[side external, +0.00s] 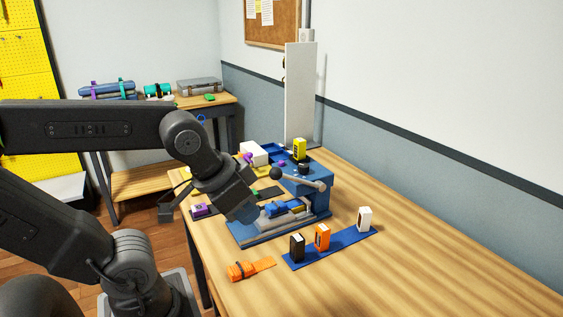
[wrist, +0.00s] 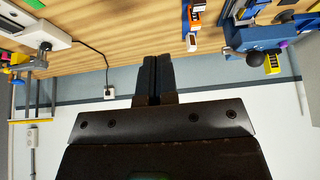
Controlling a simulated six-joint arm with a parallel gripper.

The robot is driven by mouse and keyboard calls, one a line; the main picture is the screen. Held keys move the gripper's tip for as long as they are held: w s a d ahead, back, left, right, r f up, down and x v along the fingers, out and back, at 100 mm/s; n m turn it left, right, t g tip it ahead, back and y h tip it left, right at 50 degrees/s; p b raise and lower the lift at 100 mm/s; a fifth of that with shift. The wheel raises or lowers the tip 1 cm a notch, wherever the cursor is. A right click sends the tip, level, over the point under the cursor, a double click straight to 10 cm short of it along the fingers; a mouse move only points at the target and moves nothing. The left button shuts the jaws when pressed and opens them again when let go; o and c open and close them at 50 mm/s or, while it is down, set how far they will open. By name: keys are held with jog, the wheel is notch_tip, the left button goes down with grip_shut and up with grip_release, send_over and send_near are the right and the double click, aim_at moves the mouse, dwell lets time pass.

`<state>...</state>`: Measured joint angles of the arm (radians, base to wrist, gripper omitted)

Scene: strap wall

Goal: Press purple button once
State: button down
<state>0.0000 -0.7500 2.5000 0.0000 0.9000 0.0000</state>
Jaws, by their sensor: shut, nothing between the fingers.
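A small purple button-like spot (side external: 282,163) shows on top of the blue press machine (side external: 317,197), beside a yellow block. In the wrist view a purple spot (wrist: 284,44) also shows on the blue machine (wrist: 258,35) at the upper right. My gripper (wrist: 157,62) is shut and empty, its two dark fingers together at the middle of the wrist view. They are apart from the purple spot, which lies well to their right there. In the side view my dark wrist overlaps the left of the machine, and the fingertips cannot be made out.
The machine has a lever with a black ball (side external: 275,173) and a yellow block (side external: 299,149) on top. Black, orange (side external: 322,237) and white blocks stand on a blue strip (side external: 335,247) in front. An orange strap (side external: 250,269) lies nearby. The right of the table is clear.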

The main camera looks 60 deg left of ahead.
dwell(0.8)
jog(key=w+a+r+n, duration=0.2)
jog(key=w+r+n, duration=0.1)
jog(key=w+n, duration=0.35)
jog(key=n+t+y, duration=0.1)
jog(key=n+t, duration=0.3)
jog(key=n, duration=1.8)
send_over(281, 163)
jog(key=shift+w+a+f, duration=0.1)
jog(key=shift+w+f, duration=0.1)
jog(key=shift+f, duration=0.15)
jog(key=shift+f, duration=4.45)
jog(key=shift+f, duration=0.4)
